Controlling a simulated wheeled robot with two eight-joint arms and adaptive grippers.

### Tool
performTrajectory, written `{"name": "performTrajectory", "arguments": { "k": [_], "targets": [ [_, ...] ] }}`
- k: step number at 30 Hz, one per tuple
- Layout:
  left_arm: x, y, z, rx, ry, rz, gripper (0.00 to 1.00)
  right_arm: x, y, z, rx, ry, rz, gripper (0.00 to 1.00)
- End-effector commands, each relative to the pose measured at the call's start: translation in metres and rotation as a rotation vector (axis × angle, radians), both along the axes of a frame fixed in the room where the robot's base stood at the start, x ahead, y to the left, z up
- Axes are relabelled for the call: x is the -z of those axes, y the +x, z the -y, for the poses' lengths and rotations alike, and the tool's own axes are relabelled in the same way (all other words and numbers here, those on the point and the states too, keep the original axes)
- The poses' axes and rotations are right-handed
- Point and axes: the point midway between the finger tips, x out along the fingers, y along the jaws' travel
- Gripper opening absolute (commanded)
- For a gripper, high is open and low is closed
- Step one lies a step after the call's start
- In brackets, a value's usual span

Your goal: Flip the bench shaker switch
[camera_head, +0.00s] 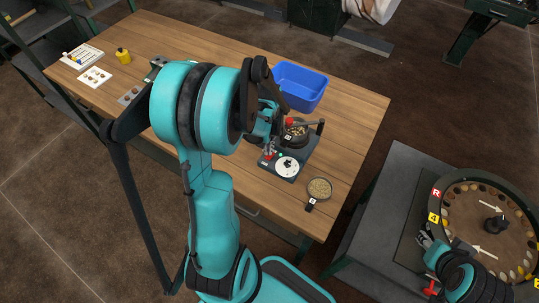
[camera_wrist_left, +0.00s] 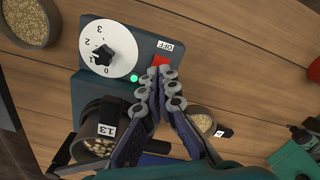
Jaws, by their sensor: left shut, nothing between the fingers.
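The bench shaker (camera_head: 291,158) sits on the wooden bench, and its dark body (camera_wrist_left: 88,92) also shows in the left wrist view. It has a white numbered dial (camera_wrist_left: 104,66), a lit green lamp (camera_wrist_left: 134,78) and a red switch (camera_wrist_left: 161,61) beside an OFF label (camera_wrist_left: 166,46). My left gripper (camera_wrist_left: 160,78) is shut and empty, its fingertips right at the red switch and partly covering it. I cannot tell whether they touch. In the head view my left arm partly hides the gripper. My right gripper (camera_head: 428,240) is at the lower right, near the round tray; its jaws are unclear.
A sieve cup labelled 13 (camera_wrist_left: 98,130) of pale grains is at the shaker. A round dish of grains (camera_head: 319,188) lies in front of it. A blue bin (camera_head: 300,86) stands behind. A ring-shaped tray (camera_head: 459,183) sits on the grey table at right.

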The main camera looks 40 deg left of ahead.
Motion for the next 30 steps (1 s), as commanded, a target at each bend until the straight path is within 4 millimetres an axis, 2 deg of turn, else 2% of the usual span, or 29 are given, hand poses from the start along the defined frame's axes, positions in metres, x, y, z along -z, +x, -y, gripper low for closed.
{"name": "performTrajectory", "arguments": {
  "k": [30],
  "targets": [
    [0.0069,0.0,0.0,0.0,0.0,0.0,0.0,0.0062,0.0,0.0,0.0,0.0,0.0,0.4]
  ]
}}
